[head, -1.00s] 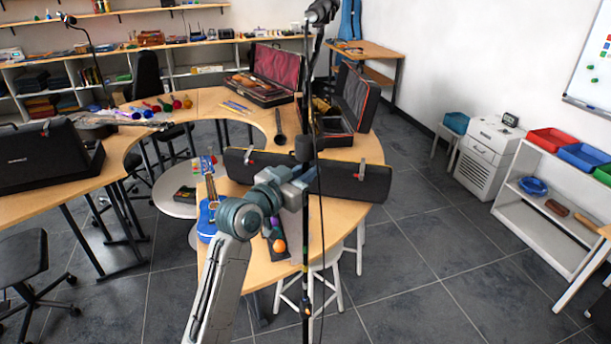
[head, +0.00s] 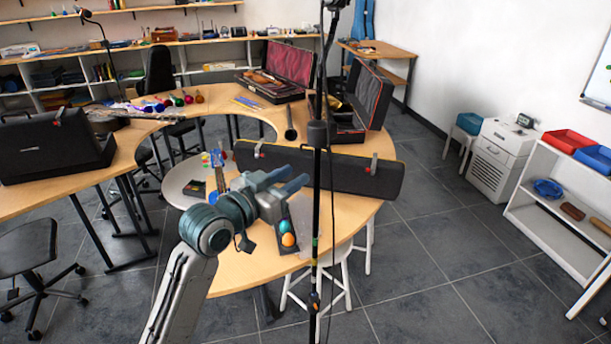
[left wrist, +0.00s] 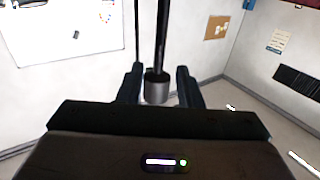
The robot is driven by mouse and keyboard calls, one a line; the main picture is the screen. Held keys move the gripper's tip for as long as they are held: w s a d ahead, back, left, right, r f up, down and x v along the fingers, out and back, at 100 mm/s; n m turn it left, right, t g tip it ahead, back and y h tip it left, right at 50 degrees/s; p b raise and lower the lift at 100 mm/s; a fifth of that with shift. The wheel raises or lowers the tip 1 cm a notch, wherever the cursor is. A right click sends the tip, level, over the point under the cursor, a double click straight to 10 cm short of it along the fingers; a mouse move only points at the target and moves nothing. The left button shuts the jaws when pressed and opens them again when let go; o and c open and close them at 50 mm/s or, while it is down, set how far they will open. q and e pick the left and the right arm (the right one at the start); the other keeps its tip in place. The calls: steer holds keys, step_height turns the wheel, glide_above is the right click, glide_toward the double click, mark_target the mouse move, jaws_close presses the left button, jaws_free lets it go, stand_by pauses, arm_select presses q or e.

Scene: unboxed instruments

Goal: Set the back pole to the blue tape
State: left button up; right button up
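A tall black stand pole (head: 317,200) rises through the middle of the head view, with a thick black collar (head: 318,134) and small coloured marks lower down. I cannot make out a blue tape on it. My left gripper (head: 290,183) is just left of this pole, below the collar, its fingers parted and pointing right. In the left wrist view, a dark pole (left wrist: 162,35) with a grey collar (left wrist: 157,90) stands between the two open fingers, with gaps on both sides. I cannot tell its exact depth. My right gripper is not in view.
A curved wooden table (head: 235,268) stands behind the pole, with a long black case (head: 330,172) on it. A white stool (head: 335,285) is below. A thin second pole or cable (left wrist: 137,35) shows in the left wrist view.

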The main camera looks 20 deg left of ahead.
arm_select(q)
steer(key=shift+v, duration=1.1)
